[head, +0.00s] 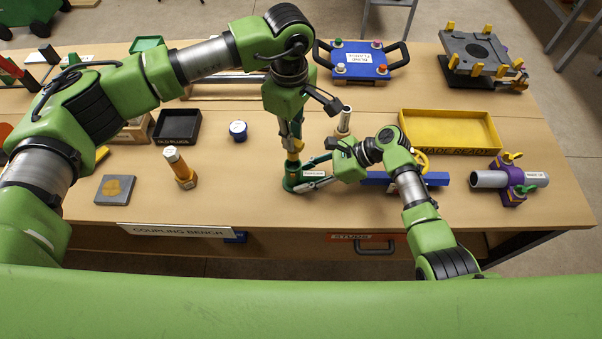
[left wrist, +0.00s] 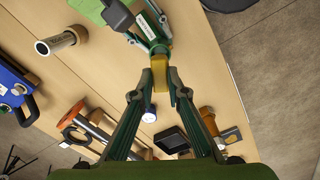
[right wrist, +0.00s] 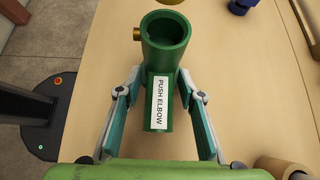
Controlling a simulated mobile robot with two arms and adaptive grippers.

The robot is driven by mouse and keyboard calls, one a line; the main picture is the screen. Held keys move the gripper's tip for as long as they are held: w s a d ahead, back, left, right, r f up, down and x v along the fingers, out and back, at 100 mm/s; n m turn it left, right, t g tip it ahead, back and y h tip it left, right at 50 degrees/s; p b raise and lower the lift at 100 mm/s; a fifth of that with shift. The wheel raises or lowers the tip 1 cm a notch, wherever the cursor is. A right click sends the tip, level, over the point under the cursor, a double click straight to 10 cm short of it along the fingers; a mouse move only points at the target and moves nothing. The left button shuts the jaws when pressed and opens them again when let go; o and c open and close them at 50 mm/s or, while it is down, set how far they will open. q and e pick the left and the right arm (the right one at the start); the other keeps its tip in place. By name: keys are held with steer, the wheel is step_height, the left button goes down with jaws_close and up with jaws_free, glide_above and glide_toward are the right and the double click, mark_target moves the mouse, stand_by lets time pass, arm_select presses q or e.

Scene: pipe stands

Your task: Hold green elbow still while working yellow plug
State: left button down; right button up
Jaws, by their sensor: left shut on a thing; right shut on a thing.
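The green elbow (head: 291,183) stands upright near the middle of the bench. It fills the centre of the right wrist view (right wrist: 165,58), with a "PUSH ELBOW" label on its side arm, a small brass knob and an open, dark mouth. My right gripper (head: 318,172) is shut on that side arm, one finger on each side. The yellow plug (head: 293,145) is above the elbow's mouth in the head view and between the fingertips in the left wrist view (left wrist: 159,72). My left gripper (head: 291,134) is shut on it from above. The plug appears clear of the mouth.
A yellow tray (head: 449,150) and a blue panel with handles (head: 360,62) lie beyond. A grey pipe in a purple clamp (head: 512,180) is right, beside a blue stand (head: 437,179).

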steer(key=o, duration=1.3)
steer(key=shift+f, duration=0.1)
steer(key=v, duration=1.2)
